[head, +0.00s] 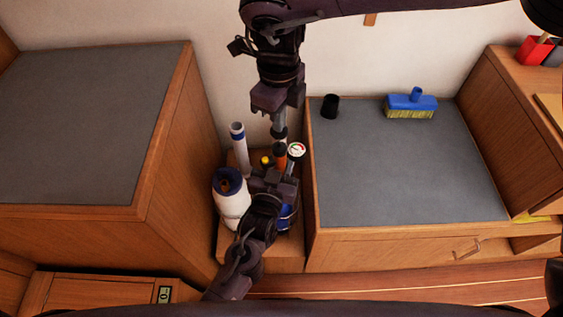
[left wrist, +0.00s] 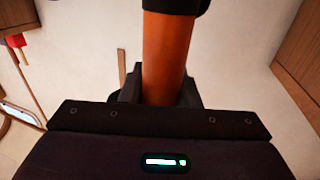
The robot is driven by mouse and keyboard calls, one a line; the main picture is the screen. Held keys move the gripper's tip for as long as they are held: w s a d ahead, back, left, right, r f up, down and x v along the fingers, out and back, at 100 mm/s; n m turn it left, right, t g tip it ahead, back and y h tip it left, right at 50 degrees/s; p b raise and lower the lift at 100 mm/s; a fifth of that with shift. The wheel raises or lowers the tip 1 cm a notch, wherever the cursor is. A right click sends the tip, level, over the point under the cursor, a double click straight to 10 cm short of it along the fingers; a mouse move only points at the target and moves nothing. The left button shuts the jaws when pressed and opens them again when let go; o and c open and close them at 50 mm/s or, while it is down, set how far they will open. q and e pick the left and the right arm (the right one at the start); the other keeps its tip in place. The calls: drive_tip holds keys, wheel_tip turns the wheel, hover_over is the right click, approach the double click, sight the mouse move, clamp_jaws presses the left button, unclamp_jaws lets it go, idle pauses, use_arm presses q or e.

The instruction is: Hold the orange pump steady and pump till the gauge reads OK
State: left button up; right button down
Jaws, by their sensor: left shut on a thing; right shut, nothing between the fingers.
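The orange pump (head: 280,160) stands upright on a low wooden shelf between two cabinets. In the left wrist view its orange barrel (left wrist: 166,55) rises between the fingers, with a black part at its top. My left gripper (head: 275,178) is shut around the barrel, from the near side. My right gripper (head: 279,117) points down directly above the pump, shut with nothing between its fingers. Its tips are close to the pump's dark top; I cannot tell whether they touch. The round gauge (head: 296,149) has a white face with coloured marks, beside the pump on the right; its reading is too small to tell.
On the shelf (head: 290,250) a white bottle (head: 230,198), a white tube with a blue band (head: 239,150) and a yellow-topped item (head: 266,160) crowd the pump's left. A black cup (head: 330,106) and blue brush (head: 410,104) stand on the right grey counter (head: 400,170). The left counter (head: 90,120) is bare.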

drive_tip(key=shift+f, duration=1.7)
drive_tip(key=shift+r, duration=3.2)
wheel_tip(320, 180, up, 5)
use_arm(q)
drive_tip(key=o, duration=1.2)
drive_tip(key=shift+c, duration=0.2)
drive_tip(key=shift+s, duration=0.1)
